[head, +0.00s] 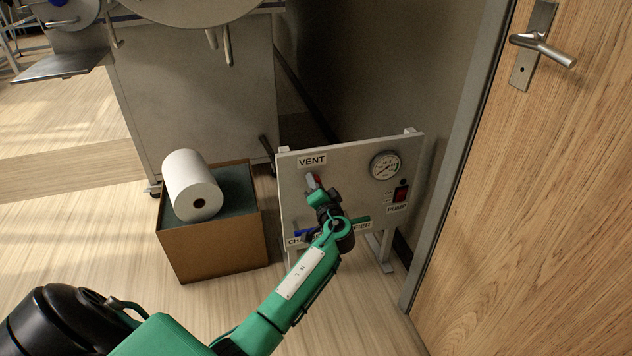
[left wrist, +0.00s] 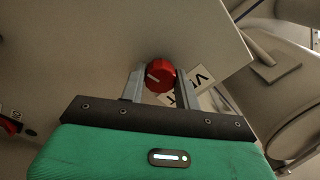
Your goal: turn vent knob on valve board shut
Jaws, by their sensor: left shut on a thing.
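The valve board (head: 345,162) is a pale upright panel on legs. Its red vent knob (left wrist: 160,76) sits between the two fingers of my left gripper (left wrist: 159,88) in the left wrist view, with a white pointer mark on its face. The left gripper is shut on the knob. My right gripper is in neither view.
The board also carries a gauge (head: 385,166), a red pump switch (head: 400,194), a blue handle (head: 304,233) and a green handle (head: 359,222). A cardboard box (head: 213,245) with a white roll (head: 192,187) stands left. A wooden door (head: 530,200) stands close on the right.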

